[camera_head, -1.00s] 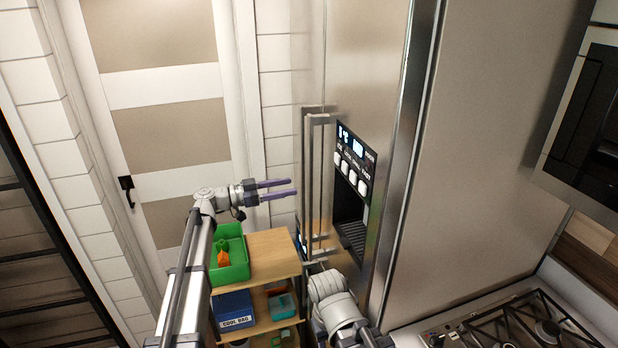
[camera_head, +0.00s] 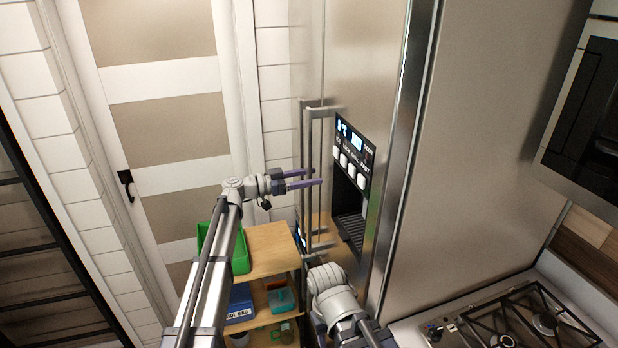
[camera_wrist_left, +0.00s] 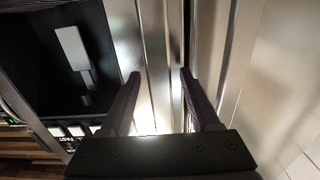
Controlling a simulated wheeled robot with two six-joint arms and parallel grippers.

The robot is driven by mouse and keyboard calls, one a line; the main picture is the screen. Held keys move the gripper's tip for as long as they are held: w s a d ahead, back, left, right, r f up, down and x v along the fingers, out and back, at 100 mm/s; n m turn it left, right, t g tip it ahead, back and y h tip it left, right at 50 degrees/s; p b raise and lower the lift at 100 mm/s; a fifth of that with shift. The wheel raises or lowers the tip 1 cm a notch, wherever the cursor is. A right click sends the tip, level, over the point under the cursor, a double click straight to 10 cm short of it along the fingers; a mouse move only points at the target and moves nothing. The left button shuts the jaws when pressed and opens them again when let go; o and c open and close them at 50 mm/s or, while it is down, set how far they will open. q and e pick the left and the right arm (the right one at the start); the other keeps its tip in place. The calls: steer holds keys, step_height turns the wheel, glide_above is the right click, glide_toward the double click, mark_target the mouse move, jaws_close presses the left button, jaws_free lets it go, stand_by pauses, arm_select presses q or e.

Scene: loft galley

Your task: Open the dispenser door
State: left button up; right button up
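The dispenser door (camera_head: 368,75) is a tall steel fridge door with a dark dispenser panel (camera_head: 353,155) of white buttons and a recess below. It looks closed. Two long vertical bar handles stand side by side at its left edge; the one nearer the panel (camera_head: 312,215) joins the dispenser door. My left gripper (camera_head: 317,177) is open, its purple fingertips reaching the handles at mid-height. In the left wrist view, steel bars run up between and beyond the spread fingers (camera_wrist_left: 158,75); I cannot tell whether they touch. My right arm shows at the bottom, its gripper out of sight.
A wooden shelf (camera_head: 275,255) with a green bin (camera_head: 240,255) and a blue box (camera_head: 240,300) stands below my left arm. A gas hob (camera_head: 520,325) is at lower right, a dark oven (camera_head: 585,110) at right. A panelled door (camera_head: 160,85) is behind.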

arm_select(q)
jaws_close()
stand_by(0.3)
stand_by(1.0)
